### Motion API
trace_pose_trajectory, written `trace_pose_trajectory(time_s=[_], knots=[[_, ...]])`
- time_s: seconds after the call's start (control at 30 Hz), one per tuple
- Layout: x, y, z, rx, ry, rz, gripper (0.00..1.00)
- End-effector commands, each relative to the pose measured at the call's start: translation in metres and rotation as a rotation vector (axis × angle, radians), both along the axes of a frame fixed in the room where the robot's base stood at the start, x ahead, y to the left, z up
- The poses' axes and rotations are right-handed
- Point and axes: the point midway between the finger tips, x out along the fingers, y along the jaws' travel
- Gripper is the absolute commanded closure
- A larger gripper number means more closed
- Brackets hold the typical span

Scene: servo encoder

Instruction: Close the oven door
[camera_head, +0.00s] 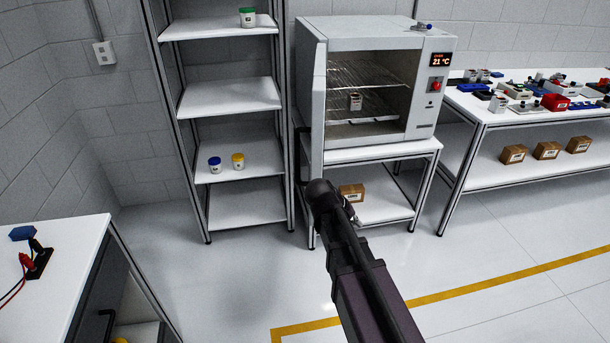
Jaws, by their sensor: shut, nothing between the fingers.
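The oven (345,38) is a grey box on a white stand. Its door (318,110) is open, swung out at the left side and seen nearly edge-on. A dark upright handle (301,155) shows on the door's left face. The chamber is exposed, with wire racks and a small labelled container inside (355,101). My arm reaches up from the bottom, its rounded dark joint just below the door's lower end. A small part of my gripper (354,213) seems to show beside that joint, in front of the stand; it looks empty. Contact with the door cannot be told.
A shelf rack (231,95) with several jars stands close left of the door. A cardboard box (351,193) is on the stand's lower shelf. A workbench (500,117) with parts is at right, a cabinet (65,265) at lower left. The floor between is clear.

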Motion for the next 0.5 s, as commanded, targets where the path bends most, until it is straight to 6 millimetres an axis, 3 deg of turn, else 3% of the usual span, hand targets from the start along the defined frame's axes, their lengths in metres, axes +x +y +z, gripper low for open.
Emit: trace_pose_trajectory(time_s=[0.03,0.2,0.5], knots=[[0.015,0.017,-0.003,-0.055,-0.021,0.036,1.0],[0.046,0.066,0.01,-0.245,-0.106,0.138,1.0],[0.08,0.177,0.044,-0.557,-0.29,0.312,1.0]])
